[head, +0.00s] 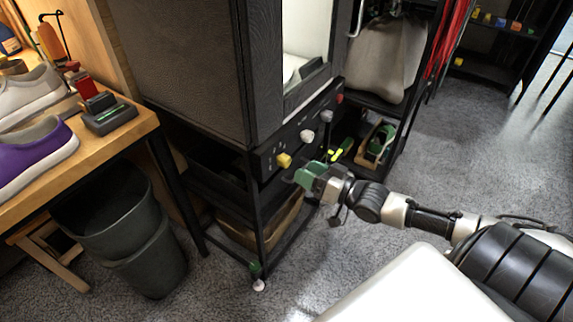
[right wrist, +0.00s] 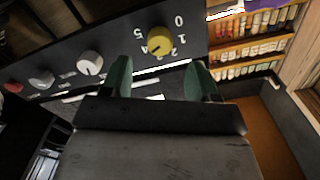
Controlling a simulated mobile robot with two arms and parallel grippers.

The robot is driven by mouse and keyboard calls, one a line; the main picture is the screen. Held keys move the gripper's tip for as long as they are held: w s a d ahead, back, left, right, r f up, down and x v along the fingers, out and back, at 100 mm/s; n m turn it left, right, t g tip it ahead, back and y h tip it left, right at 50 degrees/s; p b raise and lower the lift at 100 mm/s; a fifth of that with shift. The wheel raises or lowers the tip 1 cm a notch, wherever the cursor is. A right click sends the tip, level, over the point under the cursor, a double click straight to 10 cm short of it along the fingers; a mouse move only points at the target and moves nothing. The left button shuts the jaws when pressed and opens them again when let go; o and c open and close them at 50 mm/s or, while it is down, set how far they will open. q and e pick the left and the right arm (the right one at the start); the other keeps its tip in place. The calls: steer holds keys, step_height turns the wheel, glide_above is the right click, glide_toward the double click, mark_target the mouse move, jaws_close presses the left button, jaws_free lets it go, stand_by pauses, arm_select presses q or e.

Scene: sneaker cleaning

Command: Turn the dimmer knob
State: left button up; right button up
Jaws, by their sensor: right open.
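The yellow knob (head: 284,160) sits at the left end of a dark control panel (head: 298,146) on the front of a black cabinet. In the right wrist view, the yellow knob (right wrist: 159,39) has a dial with numbers from 0 to 5 around it. No label naming it a dimmer is readable. My right gripper (head: 304,174) is open and empty, just in front of and below the yellow knob. In the right wrist view its two green fingers (right wrist: 158,66) stand apart, with the knob beyond the gap between them. My left gripper is out of view.
A white knob (head: 307,135), a grey knob (head: 326,115) and a red knob (head: 339,98) line the same panel. A wooden bench (head: 125,136) with sneakers is at left, above a dark bin (head: 150,260). Carpet at right is open.

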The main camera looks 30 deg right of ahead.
mark_target(288, 163)
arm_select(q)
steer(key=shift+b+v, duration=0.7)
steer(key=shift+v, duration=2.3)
arm_select(e)
steer(key=shift+x, duration=3.35)
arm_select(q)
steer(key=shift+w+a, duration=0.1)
arm_select(e)
steer(key=shift+c, duration=0.2)
steer(key=c, duration=0.9)
steer(key=n+p, duration=0.3)
steer(key=shift+r+n, duration=0.1)
steer(key=shift+n, duration=0.2)
steer(key=n+p, duration=0.2)
steer(key=n, duration=0.2)
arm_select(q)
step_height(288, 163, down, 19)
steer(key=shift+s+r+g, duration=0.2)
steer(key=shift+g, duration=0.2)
arm_select(e)
steer(key=shift+n, duration=0.7)
steer(key=o, duration=0.9)
